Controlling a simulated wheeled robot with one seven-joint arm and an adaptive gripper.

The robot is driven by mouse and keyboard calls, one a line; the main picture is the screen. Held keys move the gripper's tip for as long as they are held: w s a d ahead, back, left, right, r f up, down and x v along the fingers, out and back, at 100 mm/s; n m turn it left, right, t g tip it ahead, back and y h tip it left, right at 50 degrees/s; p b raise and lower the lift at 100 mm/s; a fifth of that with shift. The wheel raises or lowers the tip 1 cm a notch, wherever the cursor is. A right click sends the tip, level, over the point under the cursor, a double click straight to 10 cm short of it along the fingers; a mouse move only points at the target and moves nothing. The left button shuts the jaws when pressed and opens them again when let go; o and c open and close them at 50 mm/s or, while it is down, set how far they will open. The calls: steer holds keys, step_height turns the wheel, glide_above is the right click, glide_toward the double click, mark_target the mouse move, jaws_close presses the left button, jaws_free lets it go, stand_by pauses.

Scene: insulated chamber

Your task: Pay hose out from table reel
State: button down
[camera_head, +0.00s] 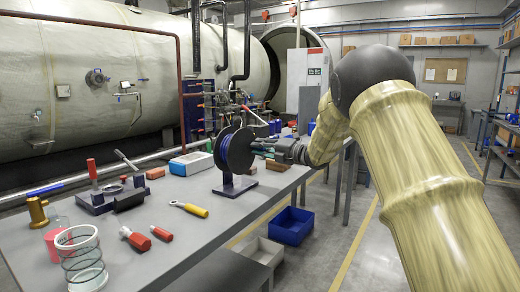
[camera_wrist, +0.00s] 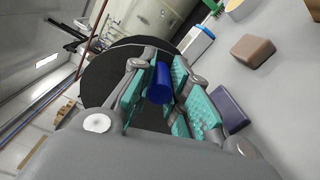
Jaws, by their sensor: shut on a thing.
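The table reel (camera_head: 236,152) stands near the right edge of the grey table (camera_head: 160,225). It has dark round flanges, a blue hose wound between them and a purple foot. In the wrist view the black flange (camera_wrist: 108,85) fills the space behind my fingers. My gripper (camera_head: 262,146) is at the reel's right side, reaching in from the right. In the wrist view my gripper (camera_wrist: 158,88) has its teal pads closed on both sides of a blue cylindrical piece (camera_wrist: 158,82). Whether this piece is the hose end or a crank handle I cannot tell.
Blue (camera_head: 291,225) and grey bins sit on the floor beside the table.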

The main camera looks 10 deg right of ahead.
steer(key=c, duration=1.3)
jaws_free()
steer(key=shift+d+r, duration=0.15)
steer(key=shift+s, duration=0.15)
steer(key=shift+s+d, duration=0.15)
steer(key=shift+d, duration=0.2)
steer(key=v, duration=1.1)
steer(key=shift+s+a, duration=0.1)
steer(key=shift+a, duration=0.05)
steer(key=shift+a, duration=0.1)
